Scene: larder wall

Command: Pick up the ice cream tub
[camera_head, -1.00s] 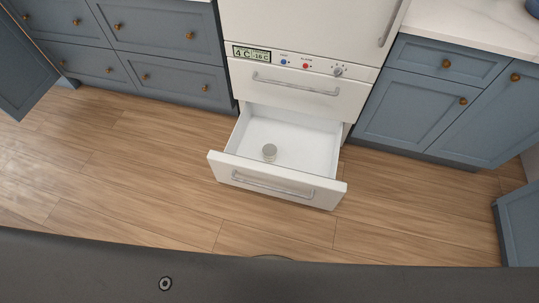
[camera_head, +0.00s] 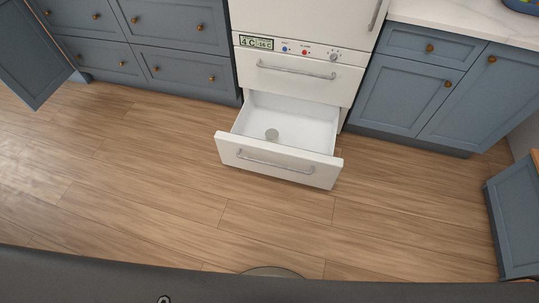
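The rest of the drawer looks empty. Neither of my grippers is in view.
The upper freezer drawer (camera_head: 297,80) is shut. Blue cabinets stand on the left (camera_head: 178,62) and right (camera_head: 405,88) of the fridge. An open blue door (camera_head: 30,60) is at the far left, and a blue unit (camera_head: 515,215) at the right edge. The wooden floor (camera_head: 280,215) before the drawer is clear.

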